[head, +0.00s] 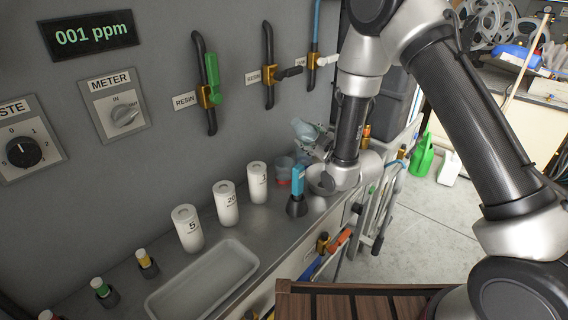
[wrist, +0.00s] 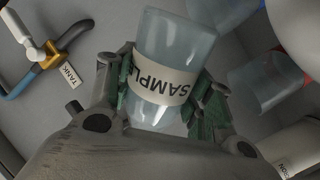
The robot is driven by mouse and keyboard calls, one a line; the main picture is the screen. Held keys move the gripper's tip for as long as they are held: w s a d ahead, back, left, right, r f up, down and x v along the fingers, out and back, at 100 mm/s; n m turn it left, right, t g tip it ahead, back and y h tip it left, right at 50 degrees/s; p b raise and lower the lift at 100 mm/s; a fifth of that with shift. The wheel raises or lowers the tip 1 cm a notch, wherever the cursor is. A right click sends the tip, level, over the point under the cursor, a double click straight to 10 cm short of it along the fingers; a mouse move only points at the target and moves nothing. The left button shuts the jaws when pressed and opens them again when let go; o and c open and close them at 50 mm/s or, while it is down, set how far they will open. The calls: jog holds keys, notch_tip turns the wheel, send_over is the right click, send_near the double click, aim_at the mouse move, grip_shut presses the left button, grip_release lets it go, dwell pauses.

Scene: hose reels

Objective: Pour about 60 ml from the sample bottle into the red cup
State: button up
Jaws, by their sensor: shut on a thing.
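The sample bottle (wrist: 178,50) is clear with a white band lettered SAMPL. My gripper (wrist: 165,95) is shut on it, with green-padded fingers on both sides. In the head view the bottle (head: 303,129) is raised above the counter and strongly tilted, and my gripper (head: 324,147) is partly hidden by my wrist. The red cup (head: 284,180), see-through with red at its edge, stands on the counter below and left of the bottle. In the wrist view the cup (wrist: 262,82) is right of the bottle, apart from it. I see no stream; the liquid level is unclear.
White numbered canisters (head: 257,183) line the wall left of the cup. A blue-topped item in a dark holder (head: 296,193) stands in front of the cup. A pale tray (head: 204,282) lies nearer. Valves with handles (head: 212,80) stick out from the wall. The display reads 001 ppm (head: 93,35).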

jog(key=shift+f+n, duration=0.2)
jog(key=shift+n, duration=0.4)
jog(key=shift+w+d+f+n+h, duration=0.1)
jog(key=shift+d+f+n+h, duration=0.05)
jog(key=shift+f+n, duration=0.15)
jog(key=shift+w+d+f+n+h, duration=0.1)
jog(key=shift+f+n+h, duration=0.1)
jog(key=shift+f, duration=0.2)
jog(key=shift+d+r+n, duration=0.2)
jog(key=shift+r+n, duration=0.3)
jog(key=shift+n, duration=0.3)
jog(key=shift+f+n+h, duration=0.15)
jog(key=shift+n+h, duration=0.2)
jog(key=shift+n, duration=0.35)
jog(key=shift+s+a+f+n+h, duration=0.15)
jog(key=shift+a+n+h, duration=0.2)
jog(key=shift+n, duration=0.35)
jog(key=shift+d, duration=0.1)
jog(key=shift+d+p, duration=0.3)
jog(key=shift+d, duration=0.15)
